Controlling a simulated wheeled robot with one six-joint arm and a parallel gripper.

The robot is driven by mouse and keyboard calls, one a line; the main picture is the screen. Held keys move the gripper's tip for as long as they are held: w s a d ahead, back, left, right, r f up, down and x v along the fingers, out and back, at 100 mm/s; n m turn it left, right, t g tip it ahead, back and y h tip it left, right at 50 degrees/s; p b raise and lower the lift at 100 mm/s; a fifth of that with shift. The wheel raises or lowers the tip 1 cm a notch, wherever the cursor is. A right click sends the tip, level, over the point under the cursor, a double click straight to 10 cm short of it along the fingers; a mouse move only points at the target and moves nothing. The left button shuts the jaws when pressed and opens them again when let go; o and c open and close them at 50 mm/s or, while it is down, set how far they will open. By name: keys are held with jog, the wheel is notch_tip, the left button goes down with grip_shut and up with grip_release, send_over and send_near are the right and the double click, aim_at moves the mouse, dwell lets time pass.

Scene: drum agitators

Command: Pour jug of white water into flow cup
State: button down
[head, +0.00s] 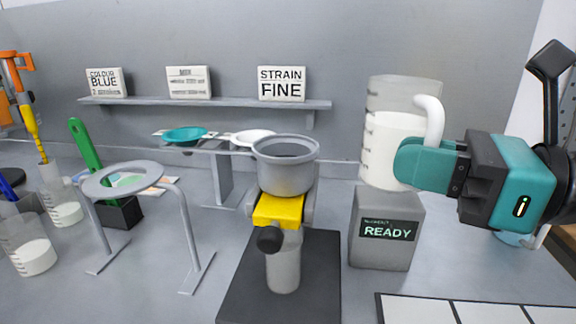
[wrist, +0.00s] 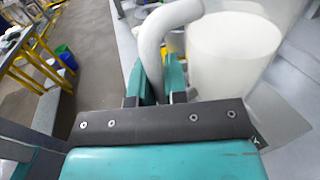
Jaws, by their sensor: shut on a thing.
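The jug (head: 388,148) is translucent with a white handle and holds white liquid to about two thirds. It is upright above the grey box whose display reads READY. I cannot tell whether its base touches the box. My gripper (head: 428,150) is shut on the jug's handle from the right; in the wrist view the teal fingers (wrist: 158,80) close around the white handle (wrist: 165,35), with the jug (wrist: 232,52) just to the right. The grey cup (head: 285,172), likely the flow cup, sits on a yellow and grey stand to the left of the jug. Its inside looks dark.
The READY box (head: 386,245) stands under the jug. A shelf (head: 205,103) with signs runs along the wall. A teal strainer (head: 185,134) and white strainer (head: 252,137) rest behind the cup. A grey ring stand (head: 122,181) and beakers (head: 28,245) are at left.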

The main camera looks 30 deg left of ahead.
jog(key=s+f+n+g+b, duration=0.1)
jog(key=s+g, duration=0.1)
jog(key=s, duration=0.4)
jog(key=s+a+f+n+g+b, duration=0.1)
jog(key=s+f+n+g+b, duration=0.1)
jog(key=s, duration=0.4)
jog(key=shift+s+g+h, duration=0.3)
jog(key=shift+s+h, duration=0.1)
jog(key=shift+r, duration=0.15)
